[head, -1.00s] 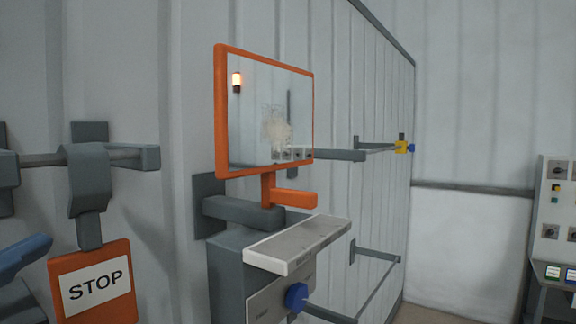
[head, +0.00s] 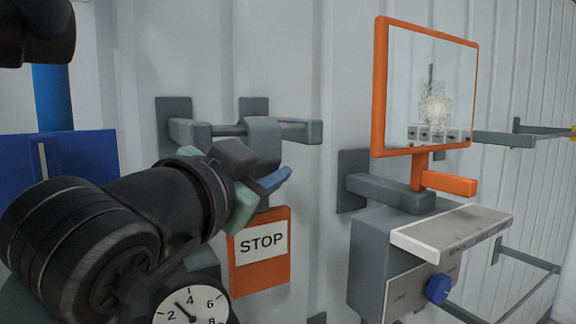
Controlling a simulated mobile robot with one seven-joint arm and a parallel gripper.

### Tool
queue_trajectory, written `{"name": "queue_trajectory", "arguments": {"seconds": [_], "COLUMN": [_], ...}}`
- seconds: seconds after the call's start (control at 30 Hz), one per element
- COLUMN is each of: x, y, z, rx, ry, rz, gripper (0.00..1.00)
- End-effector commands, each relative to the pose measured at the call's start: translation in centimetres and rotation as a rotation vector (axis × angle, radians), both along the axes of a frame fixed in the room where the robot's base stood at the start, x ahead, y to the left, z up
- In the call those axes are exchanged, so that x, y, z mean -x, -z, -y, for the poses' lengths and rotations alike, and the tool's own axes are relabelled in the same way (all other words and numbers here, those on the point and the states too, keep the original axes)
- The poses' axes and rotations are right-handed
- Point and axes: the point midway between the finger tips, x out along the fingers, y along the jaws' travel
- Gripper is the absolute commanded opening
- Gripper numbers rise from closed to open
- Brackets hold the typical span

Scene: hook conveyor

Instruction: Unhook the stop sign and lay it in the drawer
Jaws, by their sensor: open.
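The stop sign (head: 263,276) is an orange plate with a white STOP label. It hangs below a grey hook (head: 263,143) on a horizontal rail (head: 228,130) at the wall. My gripper (head: 254,182) is open, just left of and above the sign, close to the hanger below the hook. It hides part of the hanger and the sign's upper left edge; I cannot tell whether it touches them. A grey box (head: 367,262) to the right has a pale labelled panel and a blue knob (head: 438,288). I cannot make out an open drawer.
An orange-framed mirror (head: 425,90) stands above the box on an orange bracket (head: 448,183). A pale slab (head: 452,231) juts out at the box's top. A dial gauge (head: 190,306) is below my arm. Wall rails (head: 530,265) stand out at the far right.

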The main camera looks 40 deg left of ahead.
Motion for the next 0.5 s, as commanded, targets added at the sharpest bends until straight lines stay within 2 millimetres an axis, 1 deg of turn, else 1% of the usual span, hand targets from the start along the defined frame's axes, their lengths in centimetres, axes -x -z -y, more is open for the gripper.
{"name": "queue_trajectory", "arguments": {"seconds": [0.2, 0.27, 0.3, 0.43, 0.47, 0.5], "x": [-0.03, -0.02, -0.01, 0.00, 0.00, 0.00], "y": [0.00, 0.00, 0.00, 0.00, 0.01, 0.01], "z": [0.01, 0.02, 0.02, 0.02, 0.03, 0.03], "rx": [0.000, 0.000, 0.000, 0.000, 0.000, 0.000], "ry": [0.000, 0.000, 0.000, 0.000, 0.000, 0.001], "rz": [0.000, 0.000, 0.000, 0.000, 0.000, 0.000], "gripper": [0.45, 0.34, 0.27, 0.03, 0.00, 0.00]}}
